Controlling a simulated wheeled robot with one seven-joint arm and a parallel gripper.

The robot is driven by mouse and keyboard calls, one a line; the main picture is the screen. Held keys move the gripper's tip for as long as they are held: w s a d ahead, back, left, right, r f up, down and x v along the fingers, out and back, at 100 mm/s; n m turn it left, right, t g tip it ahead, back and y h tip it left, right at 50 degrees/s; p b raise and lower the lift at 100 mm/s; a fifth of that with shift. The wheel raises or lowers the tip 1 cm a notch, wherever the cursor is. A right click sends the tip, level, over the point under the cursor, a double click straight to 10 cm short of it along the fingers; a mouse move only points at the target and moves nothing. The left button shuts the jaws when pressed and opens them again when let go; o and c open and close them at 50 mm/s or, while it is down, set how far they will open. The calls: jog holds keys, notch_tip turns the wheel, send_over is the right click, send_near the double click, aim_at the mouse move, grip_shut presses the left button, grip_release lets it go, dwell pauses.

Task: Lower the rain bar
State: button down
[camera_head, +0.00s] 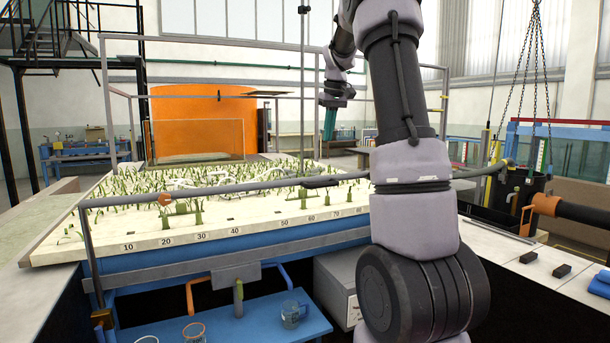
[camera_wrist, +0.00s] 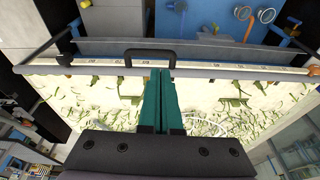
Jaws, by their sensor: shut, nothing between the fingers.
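The rain bar (camera_head: 250,189) is a long grey pipe running across the front of the flume bed, above its numbered edge. It is carried on a frame with upright posts at the ends. A black handle (camera_head: 321,182) sits on it near the middle. In the wrist view the bar (camera_wrist: 230,74) crosses the upper part, and its black loop handle (camera_wrist: 163,53) shows just beyond my fingertips. My gripper (camera_head: 329,136) points down, above and apart from the handle in the head view. Its teal fingers (camera_wrist: 160,72) are shut and empty; in the wrist view their tips overlap the bar.
The pale flume bed (camera_head: 265,227) holds many green plant strips. A blue bench (camera_head: 250,326) with beakers is below its front. A black bucket (camera_head: 522,188) hangs on chains at the right. An upper grey rail (camera_head: 210,41) crosses the back.

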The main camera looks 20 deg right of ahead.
jog(key=w+f, duration=0.1)
jog(key=w, duration=0.2)
send_near(321, 186)
jog(key=shift+n, duration=0.3)
jog(key=x, duration=0.3)
jog(key=w+x, duration=0.1)
jog(key=x, duration=0.2)
jog(key=s+x, duration=0.3)
jog(key=x, duration=1.2)
jog(key=s+f+x, duration=0.1)
jog(key=s+x, duration=0.2)
jog(key=x, duration=1.2)
jog(key=shift+s+d+f, duration=0.25)
jog(key=shift+s, duration=0.3)
